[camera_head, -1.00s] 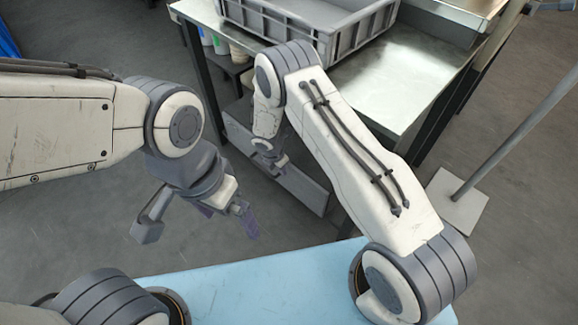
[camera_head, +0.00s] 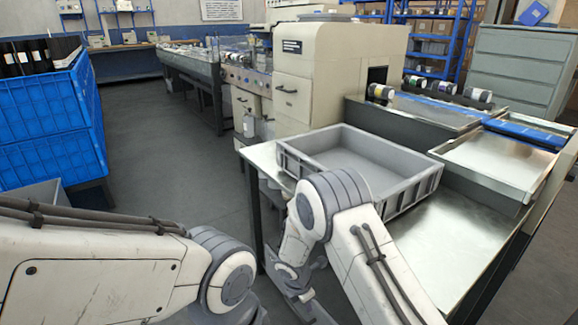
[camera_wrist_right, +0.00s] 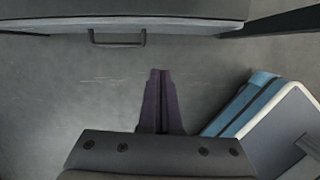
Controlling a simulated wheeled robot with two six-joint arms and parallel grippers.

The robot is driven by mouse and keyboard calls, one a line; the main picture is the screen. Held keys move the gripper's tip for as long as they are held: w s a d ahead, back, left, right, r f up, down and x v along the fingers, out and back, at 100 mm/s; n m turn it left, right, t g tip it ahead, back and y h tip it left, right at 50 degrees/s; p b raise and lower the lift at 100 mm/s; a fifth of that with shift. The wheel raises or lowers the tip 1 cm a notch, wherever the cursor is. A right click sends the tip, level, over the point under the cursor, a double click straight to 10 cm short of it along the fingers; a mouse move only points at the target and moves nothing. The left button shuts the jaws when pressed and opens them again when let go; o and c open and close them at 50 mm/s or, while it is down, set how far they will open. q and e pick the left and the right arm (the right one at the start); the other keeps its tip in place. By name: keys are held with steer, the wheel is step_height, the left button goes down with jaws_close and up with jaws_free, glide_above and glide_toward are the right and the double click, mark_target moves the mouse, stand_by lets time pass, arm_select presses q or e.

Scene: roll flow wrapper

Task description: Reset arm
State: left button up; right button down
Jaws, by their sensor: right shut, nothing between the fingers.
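My right arm (camera_head: 375,265) comes up from the bottom of the head view and bends down at its elbow in front of the metal table. My right gripper (camera_wrist_right: 160,75) points down in the right wrist view, with its dark purple fingers together and nothing between them. My left arm (camera_head: 100,265) reaches in from the left at the bottom of the head view. Its gripper is below the frame and hidden.
A grey crate (camera_head: 430,177) stands on the metal table (camera_head: 440,250), just behind my right elbow. Blue crates (camera_head: 50,130) are stacked at the left. The beige wrapping machine (camera_head: 325,70) stands behind. The grey floor (camera_head: 170,160) between is clear.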

steer(key=s+a+r+m, duration=0.1)
steer(key=s+r+m, duration=0.15)
steer(key=r, duration=0.35)
steer(key=s+a+r+m, duration=0.1)
steer(key=s+r+m, duration=0.15)
steer(key=r, duration=0.45)
steer(key=s+r+m+g+y, duration=0.1)
steer(key=s+r+m+y, duration=0.1)
steer(key=s+r+m, duration=0.75)
steer(key=s+r+m+g+y, duration=0.15)
steer(key=s+r, duration=0.45)
steer(key=s, duration=0.8)
step_height(320, 180, up, 31)
steer(key=p, duration=3.1)
steer(key=shift+s+d+r+m+t+p, duration=0.15)
steer(key=shift+s+d+m+t+p, duration=0.1)
steer(key=shift+d+m+t+p, duration=0.2)
